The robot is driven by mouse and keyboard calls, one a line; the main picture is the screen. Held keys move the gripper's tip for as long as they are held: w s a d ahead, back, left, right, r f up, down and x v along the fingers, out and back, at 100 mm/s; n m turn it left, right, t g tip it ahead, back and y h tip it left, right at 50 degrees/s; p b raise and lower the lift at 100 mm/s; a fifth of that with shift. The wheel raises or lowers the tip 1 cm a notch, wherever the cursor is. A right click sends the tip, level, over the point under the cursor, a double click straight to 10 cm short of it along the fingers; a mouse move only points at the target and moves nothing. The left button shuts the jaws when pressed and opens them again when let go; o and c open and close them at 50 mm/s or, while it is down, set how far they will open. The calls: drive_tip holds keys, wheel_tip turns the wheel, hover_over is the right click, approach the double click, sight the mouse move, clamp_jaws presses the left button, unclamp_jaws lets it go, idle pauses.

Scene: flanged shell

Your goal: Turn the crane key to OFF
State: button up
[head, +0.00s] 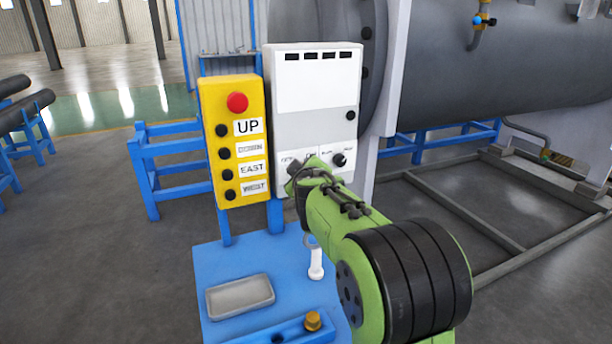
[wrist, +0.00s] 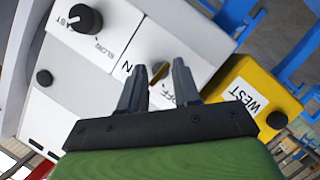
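The white control box (head: 315,110) stands upright, with labels and a black knob (head: 338,159) along its lower face. My gripper (head: 296,172) is at the lower left of this face and hides the key area in the head view. In the wrist view my gripper (wrist: 159,68) has its two dark fingers apart, tips close to the white panel. A small brass-coloured key part (wrist: 159,72) shows between the tips, beside the OFF label and part of the ON label. I cannot tell whether either finger touches it, nor its exact angle.
The yellow button box (head: 232,140) with a red button stands just left of the control box. Below is a blue stand (head: 225,265) with a grey tray (head: 240,297) and a white handle-like object (head: 316,264). A large grey cylindrical shell (head: 500,60) lies behind.

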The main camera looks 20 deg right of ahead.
drive_tip(key=v, duration=1.5)
drive_tip(key=shift+s+p, duration=0.2)
drive_tip(key=shift+p, duration=0.25)
